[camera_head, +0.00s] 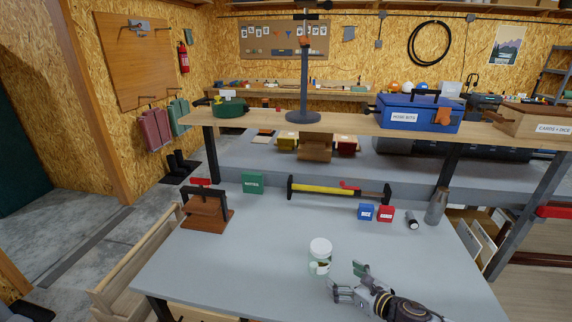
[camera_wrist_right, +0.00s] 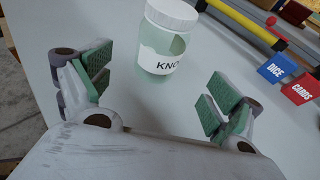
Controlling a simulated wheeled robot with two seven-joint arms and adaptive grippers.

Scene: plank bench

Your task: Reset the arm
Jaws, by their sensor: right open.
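My right gripper (camera_head: 350,281) is over the near right part of the grey bench top, open and empty. Its two green-padded fingers stand wide apart in the right wrist view (camera_wrist_right: 155,95). A clear jar (camera_head: 320,262) with a white lid stands upright on the bench, just left of the gripper in the head view. In the wrist view the jar (camera_wrist_right: 165,45) is beyond the fingertips, apart from them, with a label reading "KNO", the rest cut off from sight. My left gripper does not show in either view.
A blue DICE box (camera_head: 366,212) and a red CARDS box (camera_head: 386,214) stand near a grey bottle (camera_head: 436,207). A yellow-and-black bar (camera_head: 335,191) lies behind them. A brown stand (camera_head: 207,212) and a green box (camera_head: 253,183) are at left. The bench's middle left is clear.

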